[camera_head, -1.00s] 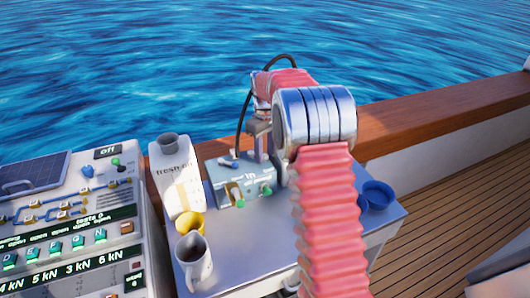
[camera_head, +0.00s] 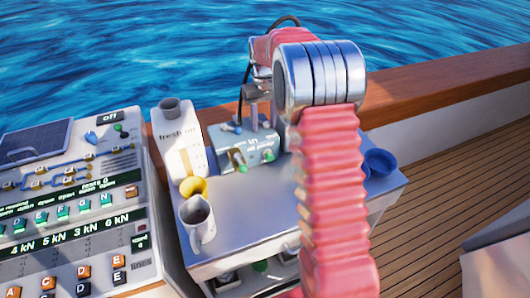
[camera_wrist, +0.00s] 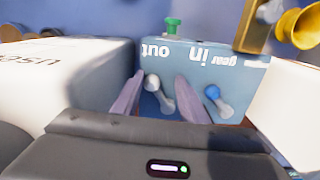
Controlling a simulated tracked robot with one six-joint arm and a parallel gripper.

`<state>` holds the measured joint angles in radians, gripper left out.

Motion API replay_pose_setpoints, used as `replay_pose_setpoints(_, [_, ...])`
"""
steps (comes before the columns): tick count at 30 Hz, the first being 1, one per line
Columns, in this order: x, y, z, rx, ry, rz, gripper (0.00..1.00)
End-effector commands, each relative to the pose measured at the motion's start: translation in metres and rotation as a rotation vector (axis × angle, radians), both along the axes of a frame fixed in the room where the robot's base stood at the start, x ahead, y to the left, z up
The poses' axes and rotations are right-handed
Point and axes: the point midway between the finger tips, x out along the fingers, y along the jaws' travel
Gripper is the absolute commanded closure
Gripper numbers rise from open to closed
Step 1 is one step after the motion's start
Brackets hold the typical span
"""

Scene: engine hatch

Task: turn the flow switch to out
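A grey-blue switch box (camera_head: 255,150) stands at the back of the metal table. Finger contact cannot be told. In the head view my gripper (camera_head: 257,112) points down at the box.
A white fresh-oil container (camera_head: 177,135) stands left of the box. A white container with dark lettering (camera_wrist: 65,75) is close at left in the wrist view. A yellow cup (camera_head: 195,187), a mug (camera_head: 199,222) and a blue cup (camera_head: 380,162) are on the table. A control panel (camera_head: 70,200) is at left.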

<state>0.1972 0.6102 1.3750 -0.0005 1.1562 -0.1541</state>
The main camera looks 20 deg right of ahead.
Motion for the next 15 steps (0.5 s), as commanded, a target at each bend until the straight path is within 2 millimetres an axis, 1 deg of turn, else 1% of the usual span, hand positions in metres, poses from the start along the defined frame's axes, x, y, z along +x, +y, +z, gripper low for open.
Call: replay_pose_setpoints(15, [-0.003,0.018,0.0,0.0,-0.001,-0.312,0.61])
